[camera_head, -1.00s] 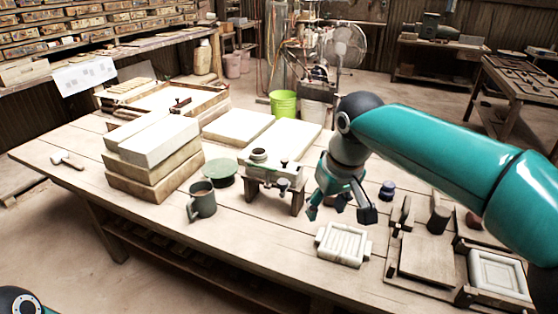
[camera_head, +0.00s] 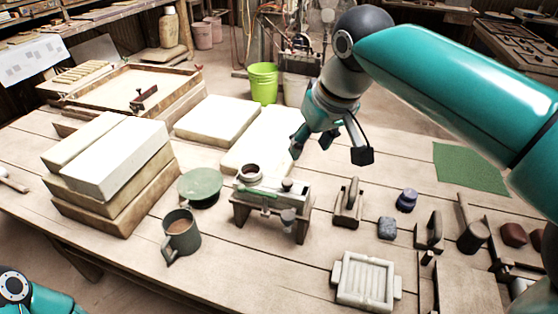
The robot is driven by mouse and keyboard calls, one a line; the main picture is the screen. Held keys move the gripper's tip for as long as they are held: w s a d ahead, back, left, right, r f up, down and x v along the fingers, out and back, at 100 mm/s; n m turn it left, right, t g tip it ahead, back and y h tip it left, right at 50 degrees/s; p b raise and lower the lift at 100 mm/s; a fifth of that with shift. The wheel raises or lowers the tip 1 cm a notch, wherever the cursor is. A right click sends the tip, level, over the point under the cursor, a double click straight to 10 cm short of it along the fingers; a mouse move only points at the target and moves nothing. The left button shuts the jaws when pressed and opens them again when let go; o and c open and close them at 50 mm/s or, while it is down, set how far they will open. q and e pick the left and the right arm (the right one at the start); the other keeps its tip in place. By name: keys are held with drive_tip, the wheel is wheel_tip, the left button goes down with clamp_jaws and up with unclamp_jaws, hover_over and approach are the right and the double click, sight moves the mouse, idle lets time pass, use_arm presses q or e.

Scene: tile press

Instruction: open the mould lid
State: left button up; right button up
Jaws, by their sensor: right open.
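A pale rectangular mould (camera_head: 365,282) with a ribbed, recessed top and a lug on each side lies at the front of the bench. I cannot tell whether this is the mould whose lid the task names. A wooden board (camera_head: 462,292), perhaps a lid, lies flat at the lower right, cut by the picture's edge. My right gripper (camera_head: 329,150) is open and empty, fingers pointing down, above the bench behind the mould and apart from it. My left gripper is out of view; only part of my left arm shows at lower left.
A small stand with a jar (camera_head: 249,171), a hand tool (camera_head: 348,204) and dark lumps (camera_head: 387,228) stand behind the mould. A mug (camera_head: 181,232), a green disc (camera_head: 200,187) and stacked slabs (camera_head: 112,160) stand left. Bare planks lie left of the mould.

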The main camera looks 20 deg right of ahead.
sight(287, 181)
use_arm(q)
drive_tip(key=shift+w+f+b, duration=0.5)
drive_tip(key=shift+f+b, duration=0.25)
drive_tip(key=shift+b, duration=0.05)
use_arm(e)
drive_tip(key=x, duration=1.1)
drive_tip(key=w+x, duration=0.1)
drive_tip(key=x, duration=0.5)
drive_tip(key=shift+a, duration=0.25)
drive_tip(key=shift+r, duration=0.1)
drive_tip(key=shift+w, duration=0.1)
clamp_jaws()
